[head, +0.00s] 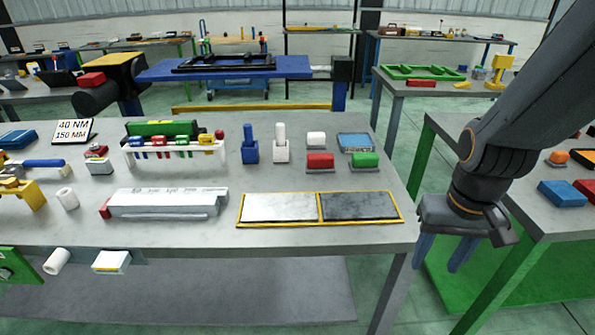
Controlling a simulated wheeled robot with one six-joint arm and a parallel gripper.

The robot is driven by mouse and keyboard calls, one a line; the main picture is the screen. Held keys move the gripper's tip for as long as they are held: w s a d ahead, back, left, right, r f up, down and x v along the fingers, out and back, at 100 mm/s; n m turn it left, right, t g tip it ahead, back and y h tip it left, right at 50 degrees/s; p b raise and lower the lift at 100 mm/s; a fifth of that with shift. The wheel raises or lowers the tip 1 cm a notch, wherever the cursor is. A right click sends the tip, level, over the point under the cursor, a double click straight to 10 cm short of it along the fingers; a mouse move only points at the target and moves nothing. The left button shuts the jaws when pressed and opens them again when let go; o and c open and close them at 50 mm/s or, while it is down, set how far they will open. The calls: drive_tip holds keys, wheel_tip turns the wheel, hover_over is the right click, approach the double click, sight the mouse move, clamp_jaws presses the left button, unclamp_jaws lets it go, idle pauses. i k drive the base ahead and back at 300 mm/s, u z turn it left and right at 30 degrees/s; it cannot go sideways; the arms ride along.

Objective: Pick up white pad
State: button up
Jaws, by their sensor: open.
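A small white pad (316,139) lies on the grey workbench (225,174), right of the middle, just behind a red pad (320,160). A green pad (364,159) lies to the front right of it, and a light blue, flat block (356,142) lies to its right. My gripper (438,262) hangs off the bench's right end, fingers pointing down. It is open and empty, well to the right of and nearer than the white pad.
A yellow-framed tray (240,222) with a white half and a dark half lies at the bench's front. Upright blue (250,145) and white (281,145) holders stand left of the pads. A second bench with a blue block (562,194) is at the right.

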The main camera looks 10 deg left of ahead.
sight(315, 140)
drive_tip(key=k, duration=0.5)
drive_tip(key=u, duration=2.25)
drive_tip(key=i, duration=1.25)
drive_tip(key=z, duration=1.95)
drive_tip(key=i, duration=0.5)
